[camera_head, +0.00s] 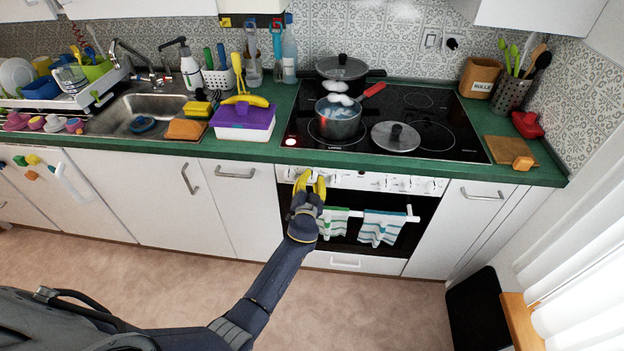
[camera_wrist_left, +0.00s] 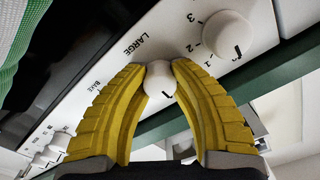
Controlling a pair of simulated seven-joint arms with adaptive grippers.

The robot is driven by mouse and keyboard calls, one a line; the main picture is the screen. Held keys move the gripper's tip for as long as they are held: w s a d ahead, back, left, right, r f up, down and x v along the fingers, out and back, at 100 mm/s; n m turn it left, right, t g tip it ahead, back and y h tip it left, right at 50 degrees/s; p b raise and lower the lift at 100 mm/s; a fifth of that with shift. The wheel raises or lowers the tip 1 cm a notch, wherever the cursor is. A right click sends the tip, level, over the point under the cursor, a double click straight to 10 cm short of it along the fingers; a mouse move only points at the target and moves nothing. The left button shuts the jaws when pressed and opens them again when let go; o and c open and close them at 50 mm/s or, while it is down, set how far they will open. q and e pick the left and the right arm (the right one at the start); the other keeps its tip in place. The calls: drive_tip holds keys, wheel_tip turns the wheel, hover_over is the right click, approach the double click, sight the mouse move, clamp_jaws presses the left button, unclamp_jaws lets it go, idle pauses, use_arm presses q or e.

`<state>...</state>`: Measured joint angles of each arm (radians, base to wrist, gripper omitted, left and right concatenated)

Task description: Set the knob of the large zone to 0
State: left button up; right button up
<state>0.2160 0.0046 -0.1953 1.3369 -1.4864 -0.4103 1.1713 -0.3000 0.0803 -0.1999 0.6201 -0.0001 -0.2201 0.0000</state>
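The control panel (camera_head: 365,182) runs along the front of the stove under the cooktop, with several white knobs. My left gripper (camera_head: 311,180) is at the panel's left part, its yellow fingers pointing at it. In the left wrist view, the fingertips (camera_wrist_left: 160,68) lie on both sides of a white knob (camera_wrist_left: 160,80) and appear to touch it. The word LARGE is printed beside this knob. A dark pointer mark shows on it, but its number scale is hidden by the fingers. A neighbouring knob (camera_wrist_left: 227,36) with printed numbers is outside the grip. My right gripper is not in view.
Striped towels (camera_head: 380,228) hang on the oven handle just below the panel. A pot (camera_head: 338,118) and a pan lid (camera_head: 396,137) stand on the black cooktop (camera_head: 452,145). A small light glows at its front left. The floor in front is clear.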

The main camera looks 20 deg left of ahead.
use_arm(q)
drive_tip(key=o, duration=0.4)
drive_tip(key=shift+a+f, duration=0.15)
drive_tip(key=shift+a, duration=0.15)
drive_tip(key=shift+o, duration=1.3)
drive_tip(key=shift+d, duration=0.15)
drive_tip(key=s+d, duration=0.2)
drive_tip(key=s, duration=1)
